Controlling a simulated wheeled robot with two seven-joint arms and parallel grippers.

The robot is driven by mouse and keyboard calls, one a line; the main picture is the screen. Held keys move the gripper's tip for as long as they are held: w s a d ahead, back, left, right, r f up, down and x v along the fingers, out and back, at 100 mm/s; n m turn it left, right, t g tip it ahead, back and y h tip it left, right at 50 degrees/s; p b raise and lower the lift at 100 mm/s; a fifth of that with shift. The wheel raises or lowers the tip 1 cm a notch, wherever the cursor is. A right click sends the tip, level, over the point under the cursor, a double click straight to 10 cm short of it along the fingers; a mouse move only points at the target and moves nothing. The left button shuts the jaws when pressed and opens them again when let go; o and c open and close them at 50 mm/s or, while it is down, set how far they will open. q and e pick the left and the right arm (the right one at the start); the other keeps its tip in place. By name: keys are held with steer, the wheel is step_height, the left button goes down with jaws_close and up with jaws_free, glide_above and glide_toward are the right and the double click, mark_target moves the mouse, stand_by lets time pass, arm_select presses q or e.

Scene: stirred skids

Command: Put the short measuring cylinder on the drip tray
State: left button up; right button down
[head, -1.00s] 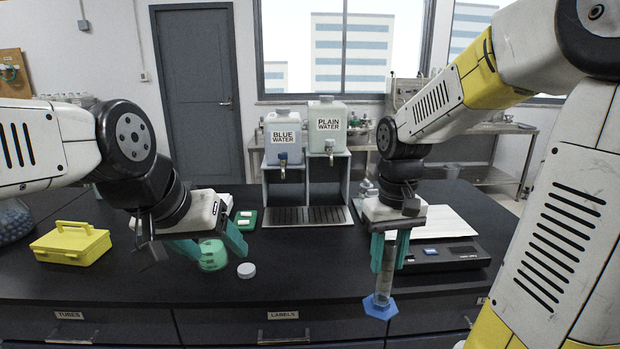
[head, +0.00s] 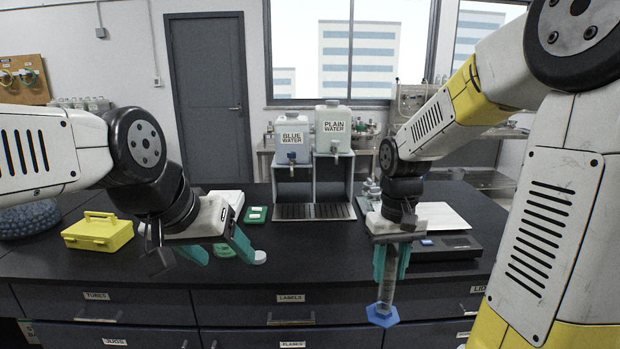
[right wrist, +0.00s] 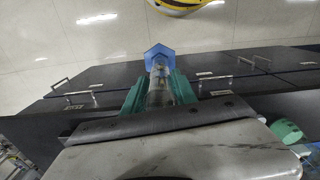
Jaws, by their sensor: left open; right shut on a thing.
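My right gripper (head: 391,262) is shut on the short measuring cylinder (head: 386,292), a clear tube with a blue hexagonal foot. It hangs upright in front of the bench's front edge. In the right wrist view the cylinder (right wrist: 158,88) sits between the green fingers, its blue foot pointing away. The drip tray (head: 315,211) is the dark slatted strip under the two water dispensers at the back of the bench, and nothing stands on it. My left gripper (head: 222,250) is open above the bench, left of the tray, with a green object (head: 223,251) partly hidden behind its fingers.
The blue water (head: 292,142) and plain water (head: 333,128) dispensers stand above the tray. A white cap (head: 260,257) lies near my left gripper. A yellow box (head: 98,232) is at left. A dark scale (head: 447,246) is behind my right gripper. The bench before the tray is clear.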

steer(key=w+f, duration=0.4)
steer(key=f, duration=0.4)
steer(key=w+a+f+m, duration=0.1)
steer(key=w+f, duration=0.3)
steer(key=f, duration=0.4)
steer(key=shift+w+a+m, duration=0.15)
steer(key=shift+w+m, duration=0.15)
steer(key=shift+w, duration=0.1)
